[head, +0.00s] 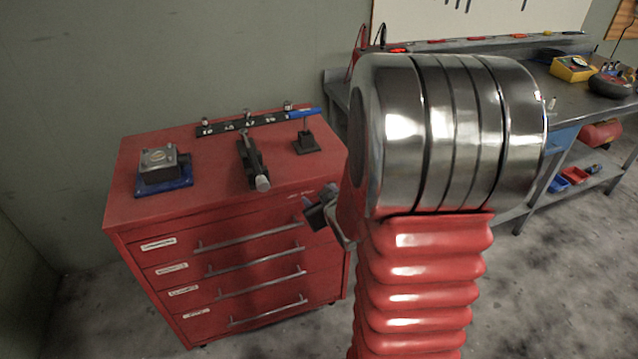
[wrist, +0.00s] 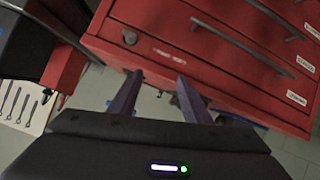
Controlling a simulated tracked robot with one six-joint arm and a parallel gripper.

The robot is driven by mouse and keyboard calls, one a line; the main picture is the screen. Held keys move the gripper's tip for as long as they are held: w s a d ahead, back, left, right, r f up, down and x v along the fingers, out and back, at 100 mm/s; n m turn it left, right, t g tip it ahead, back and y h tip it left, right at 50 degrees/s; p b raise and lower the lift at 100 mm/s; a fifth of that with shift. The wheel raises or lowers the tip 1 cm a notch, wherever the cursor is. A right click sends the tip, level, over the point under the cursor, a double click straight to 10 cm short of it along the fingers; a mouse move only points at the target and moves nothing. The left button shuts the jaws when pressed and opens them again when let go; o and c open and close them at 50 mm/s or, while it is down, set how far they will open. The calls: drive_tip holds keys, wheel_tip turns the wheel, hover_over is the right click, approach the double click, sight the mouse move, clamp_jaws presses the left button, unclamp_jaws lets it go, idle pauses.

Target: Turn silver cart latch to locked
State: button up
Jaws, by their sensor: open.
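The silver latch (wrist: 130,37) is a small round metal piece on the red cart's front (wrist: 160,28), near a corner, in the wrist view. In the head view that part of the red cart (head: 130,212) is hidden behind my arm and gripper. My gripper (wrist: 158,78) is open and empty. Its two dark fingers point toward the cart front, and the latch appears beyond the tip of the left finger. They look apart from it. In the head view the gripper (head: 322,212) shows partly beside the cart's upper right corner. The latch's turn position is too small to tell.
On the cart top stand a blue-based block (head: 165,170), a dark clamp-like tool (head: 250,160), a black stand (head: 306,142) and a rack (head: 240,124). Drawer handles (head: 250,237) stick out from the front. A workbench (head: 585,110) stands at the right.

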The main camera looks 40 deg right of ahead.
drive_tip(key=s+d+f+m+t+h, duration=0.1)
drive_tip(key=s+d+f+m+t, duration=0.1)
drive_tip(key=s+d+f+t, duration=0.3)
drive_tip(key=s+d+f, duration=0.1)
drive_tip(key=s+f, duration=0.2)
drive_tip(key=shift+s+d+f+m+t, duration=0.2)
drive_tip(key=shift+s+d+m+t, duration=0.1)
drive_tip(key=shift+s+d+m, duration=0.1)
drive_tip(key=shift+w, duration=0.1)
drive_tip(key=x, duration=1.3)
drive_tip(key=shift+w+d, duration=0.15)
drive_tip(key=shift+w, duration=0.2)
drive_tip(key=shift+c, duration=0.4)
